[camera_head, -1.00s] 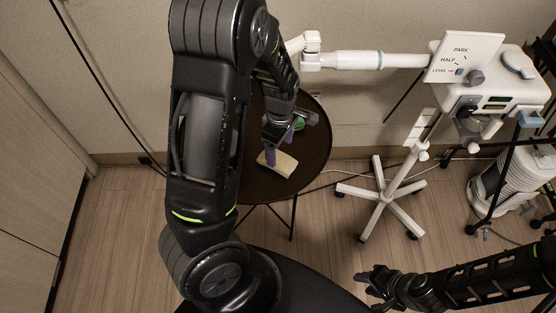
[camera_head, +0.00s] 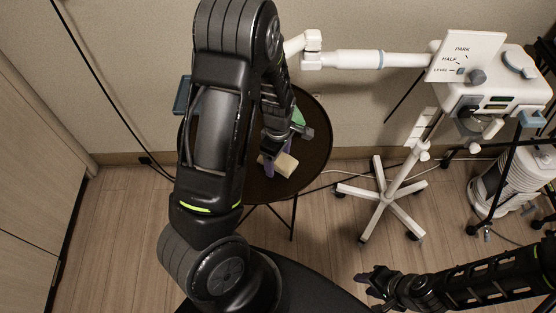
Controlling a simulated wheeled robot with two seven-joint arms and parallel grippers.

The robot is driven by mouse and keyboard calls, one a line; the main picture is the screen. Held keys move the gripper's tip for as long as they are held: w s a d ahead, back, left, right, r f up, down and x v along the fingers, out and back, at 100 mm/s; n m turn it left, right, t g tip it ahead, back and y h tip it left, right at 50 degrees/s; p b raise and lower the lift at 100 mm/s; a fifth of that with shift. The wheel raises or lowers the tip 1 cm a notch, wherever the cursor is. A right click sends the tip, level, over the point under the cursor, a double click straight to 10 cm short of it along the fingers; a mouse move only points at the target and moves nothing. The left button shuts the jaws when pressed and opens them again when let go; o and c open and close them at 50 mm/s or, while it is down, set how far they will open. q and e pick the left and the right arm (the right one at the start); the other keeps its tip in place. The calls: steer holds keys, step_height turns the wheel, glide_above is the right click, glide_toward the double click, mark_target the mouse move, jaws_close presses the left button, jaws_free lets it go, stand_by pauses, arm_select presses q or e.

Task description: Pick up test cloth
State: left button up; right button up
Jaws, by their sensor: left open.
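A small cream-coloured folded piece, which looks like the test cloth (camera_head: 286,165), lies on the dark round table (camera_head: 315,150). My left gripper (camera_head: 275,161) is open and low over the table at the cloth. One purple finger stands at the cloth's left side; the other finger is hard to make out. I cannot tell whether the fingers touch the cloth. My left arm hides the left part of the table. My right gripper (camera_head: 368,281) is at the lower right, away from the table and with nothing visible in it; its jaw opening is unclear.
A green object (camera_head: 298,117) is on the table just behind the gripper. A teal object (camera_head: 182,95) shows left of my arm. A white wheeled stand (camera_head: 384,196) with a jointed arm and a control box (camera_head: 490,85) stands to the right. Floor between is clear.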

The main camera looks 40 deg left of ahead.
arm_select(q)
steer(key=shift+c, duration=0.4)
steer(key=c, duration=1.3)
steer(key=shift+r, duration=0.1)
steer(key=shift+c, duration=0.2)
step_height(320, 180, up, 10)
steer(key=shift+f+p, duration=0.1)
steer(key=shift+p, duration=0.55)
